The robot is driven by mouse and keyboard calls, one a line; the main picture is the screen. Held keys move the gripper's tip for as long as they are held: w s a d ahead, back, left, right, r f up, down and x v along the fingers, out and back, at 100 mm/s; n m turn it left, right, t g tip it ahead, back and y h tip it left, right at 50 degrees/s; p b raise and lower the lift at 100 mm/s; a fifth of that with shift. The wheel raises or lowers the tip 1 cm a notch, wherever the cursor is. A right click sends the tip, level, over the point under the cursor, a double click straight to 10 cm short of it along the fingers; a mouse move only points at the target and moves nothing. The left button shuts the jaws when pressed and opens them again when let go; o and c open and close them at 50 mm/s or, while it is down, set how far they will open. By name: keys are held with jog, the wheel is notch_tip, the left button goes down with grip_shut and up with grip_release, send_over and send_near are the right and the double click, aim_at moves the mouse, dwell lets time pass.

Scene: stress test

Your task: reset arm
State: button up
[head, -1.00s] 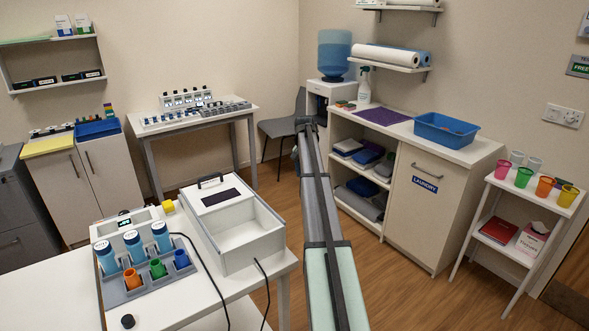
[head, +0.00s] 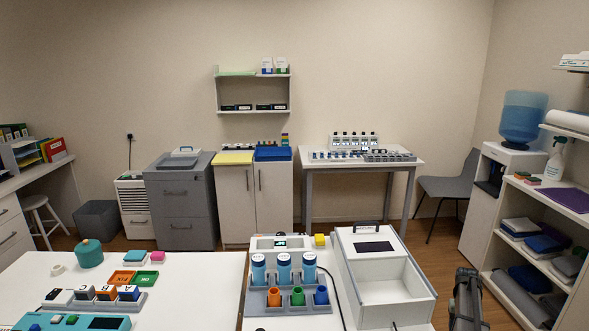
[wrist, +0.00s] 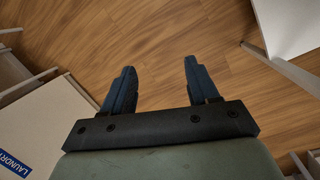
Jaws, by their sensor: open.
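My gripper (wrist: 158,92) shows in the wrist view with its two dark fingers spread apart. It is open, with nothing between the fingers and bare wooden floor beyond them. In the head view my arm rises at the lower right, right of the white table, and the fingers cannot be made out there.
A white box (head: 385,290) with an open compartment stands on the table left of my arm. Blue bottles (head: 283,268) and coloured cups stand in a rack beside it. In the wrist view, a laundry cabinet (wrist: 45,115) is at left and a white tabletop (wrist: 290,25) at upper right.

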jog(key=s+a+f+n+g, duration=0.1)
jog(key=s+a+f+n, duration=0.2)
jog(key=s+a+f, duration=0.45)
jog(key=s+a+f+n+g, duration=0.2)
jog(key=s+a+f+n, duration=0.2)
jog(key=s+f, duration=0.7)
jog(key=s+a+f+n+g, duration=0.1)
jog(key=s+a+f+n, duration=0.35)
jog(key=s, duration=0.75)
jog(key=s+a+m, duration=0.2)
jog(key=s+a, duration=0.2)
jog(key=a, duration=0.6)
jog(key=s+a+m, duration=0.2)
jog(key=s+a, duration=0.3)
jog(key=a, duration=0.4)
jog(key=s+a+m, duration=0.3)
jog(key=s+a, duration=0.2)
jog(key=a, duration=0.5)
jog(key=shift+a, duration=0.35)
